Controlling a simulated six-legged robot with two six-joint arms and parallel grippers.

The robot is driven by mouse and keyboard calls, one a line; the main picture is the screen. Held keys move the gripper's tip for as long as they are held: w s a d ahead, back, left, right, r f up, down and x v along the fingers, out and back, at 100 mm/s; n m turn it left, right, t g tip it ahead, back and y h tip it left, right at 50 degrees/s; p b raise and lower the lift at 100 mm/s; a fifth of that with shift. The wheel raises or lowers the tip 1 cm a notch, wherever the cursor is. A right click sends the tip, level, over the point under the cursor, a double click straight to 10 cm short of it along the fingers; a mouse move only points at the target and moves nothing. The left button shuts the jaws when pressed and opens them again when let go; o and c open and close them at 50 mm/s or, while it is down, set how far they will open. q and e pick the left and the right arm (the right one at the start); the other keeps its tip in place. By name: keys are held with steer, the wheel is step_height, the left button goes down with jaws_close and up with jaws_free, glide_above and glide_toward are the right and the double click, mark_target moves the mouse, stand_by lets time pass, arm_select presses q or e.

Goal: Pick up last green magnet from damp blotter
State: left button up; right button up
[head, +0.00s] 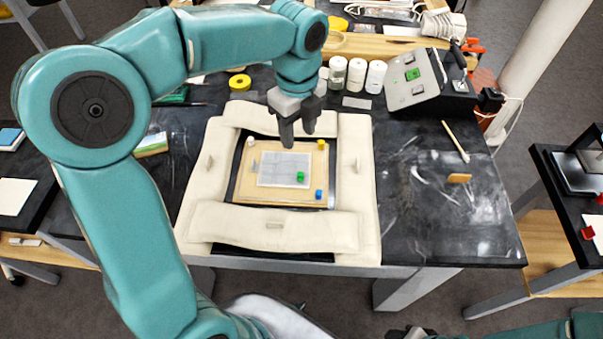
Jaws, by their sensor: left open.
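A green magnet (300,177) lies on the lower right part of a pale grey sheet, which I take to be the damp blotter (272,168). The sheet lies on a tan board (246,191) inside a frame of cream padded bolsters (225,220). My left gripper (298,137) is open and empty, pointing down over the board's upper edge, above and apart from the green magnet. A dark part at the bottom edge looks like my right gripper (410,333); it is mostly cut off and its jaws cannot be made out.
A blue magnet (318,194), a yellow one (321,143) and a white one (251,142) sit around the board. White jars (375,76) and a sloped panel device (411,80) with a green piece stand behind. The black table's right side is mostly clear.

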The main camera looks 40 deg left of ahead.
arm_select(q)
glide_above(301, 173)
steer(key=f, duration=0.5)
steer(key=a+f, duration=0.1)
steer(key=f, duration=0.1)
steer(key=shift+s+f, duration=0.1)
steer(key=shift+f, duration=0.2)
steer(key=shift+s+d+f, duration=0.25)
steer(key=shift+d+f, duration=0.15)
steer(key=shift+d, duration=0.05)
steer(key=f, duration=0.5)
steer(key=shift+w, duration=0.35)
steer(key=shift+s+d, duration=0.1)
steer(key=shift+d, duration=0.05)
steer(key=shift+s, duration=0.15)
steer(key=shift+w, duration=0.2)
jaws_close()
steer(key=shift+s, duration=0.1)
